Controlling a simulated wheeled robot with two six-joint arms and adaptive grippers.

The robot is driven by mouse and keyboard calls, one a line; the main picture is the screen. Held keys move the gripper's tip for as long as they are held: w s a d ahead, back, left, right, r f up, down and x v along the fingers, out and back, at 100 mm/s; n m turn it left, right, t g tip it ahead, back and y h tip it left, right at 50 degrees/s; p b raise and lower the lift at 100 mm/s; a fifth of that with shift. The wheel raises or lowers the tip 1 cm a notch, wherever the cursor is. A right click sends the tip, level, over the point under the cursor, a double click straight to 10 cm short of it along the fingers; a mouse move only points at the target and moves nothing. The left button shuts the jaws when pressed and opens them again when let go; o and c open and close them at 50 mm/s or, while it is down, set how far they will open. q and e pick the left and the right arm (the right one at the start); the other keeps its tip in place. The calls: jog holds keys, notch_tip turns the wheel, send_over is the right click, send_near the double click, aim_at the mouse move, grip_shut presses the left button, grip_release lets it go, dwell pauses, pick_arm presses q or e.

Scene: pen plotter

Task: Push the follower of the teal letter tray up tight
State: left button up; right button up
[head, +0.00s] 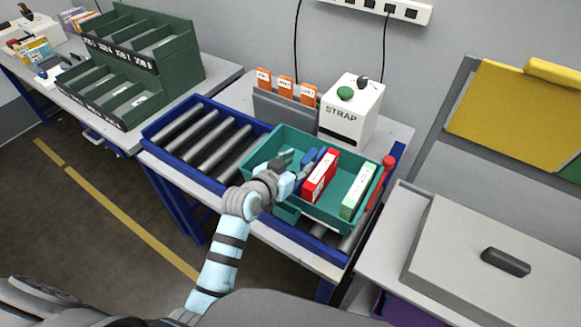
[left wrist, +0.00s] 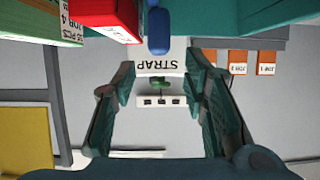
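The teal letter tray (head: 333,216) sits on the roller conveyor. A blue piece (head: 309,156), which looks like the follower's grip, stands in it just left of a red box (head: 322,176). A gap separates the red box from a pale green box (head: 357,203) at the right. My left gripper (head: 298,166) is over the tray's left part, beside the blue piece. In the left wrist view its fingers (left wrist: 160,78) are spread with nothing between them. The blue piece (left wrist: 158,32) shows beyond them, close to the red box (left wrist: 108,18). The follower's plate is mostly hidden. My right gripper is not in view.
A white strap machine (head: 351,110) and a grey rack with orange cards (head: 285,110) stand behind the tray. A red-handled bar (head: 378,187) is at the tray's right end. Bare rollers (head: 205,140) lie to the left. A green sorting rack (head: 140,65) stands farther left.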

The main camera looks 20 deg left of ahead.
pick_arm(q)
jog(key=v, duration=0.5)
jog(key=shift+c, duration=0.2)
